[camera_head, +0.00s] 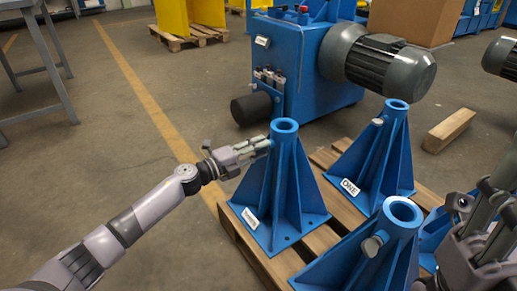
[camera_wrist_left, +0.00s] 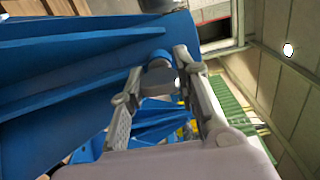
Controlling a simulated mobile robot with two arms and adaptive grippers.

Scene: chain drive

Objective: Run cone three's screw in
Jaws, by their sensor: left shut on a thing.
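A blue cone stand (camera_head: 284,185) with ribbed sides and a round open top stands at the left of the pallet. The label on its base is too small to read surely. My left gripper (camera_head: 262,146) reaches its upper side, just below the ring. In the left wrist view my left gripper (camera_wrist_left: 165,85) is shut on a screw, whose rounded head (camera_wrist_left: 159,63) shows between the fingertips against the blue collar. How deep the screw sits is hidden. My right gripper (camera_head: 472,202) is at the right edge, beside the front cone; its jaw state is unclear.
A cone labelled ONE (camera_head: 380,155) stands behind right, a front cone (camera_head: 372,250) with a grey screw (camera_head: 374,243) nearer. All stand on a wooden pallet (camera_head: 262,262). A blue motor unit (camera_head: 310,75) is behind. A wooden block (camera_head: 449,130) lies right.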

